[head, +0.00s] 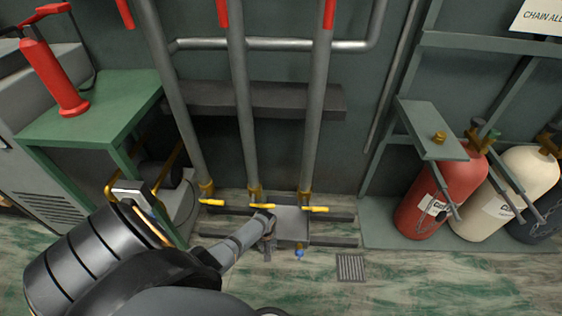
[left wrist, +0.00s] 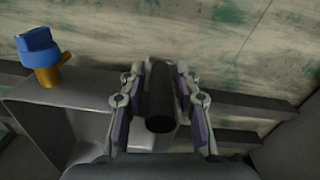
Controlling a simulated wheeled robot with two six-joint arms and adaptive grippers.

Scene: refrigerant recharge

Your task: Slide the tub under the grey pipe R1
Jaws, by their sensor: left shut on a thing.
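The grey tub (head: 292,226) sits low by the rails, between the feet of the middle pipe (head: 241,90) and the right pipe (head: 317,100). A blue-capped brass tap (head: 299,253) is on its front. In the left wrist view the tub (left wrist: 75,97) and its tap (left wrist: 38,52) are at the left. My left gripper (head: 268,237) is at the tub's left side, and in the left wrist view (left wrist: 158,100) it is shut on a dark round handle (left wrist: 160,105). I cannot read which pipe is R1. My right gripper is not in view.
A third pipe (head: 175,100) stands at the left. Yellow valve levers (head: 313,209) stick out at the pipe feet. Dark rails (head: 335,241) run along the floor. A red cylinder (head: 436,200) stands at the right, a green bench (head: 95,110) at the left. A floor drain (head: 350,267) lies in front.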

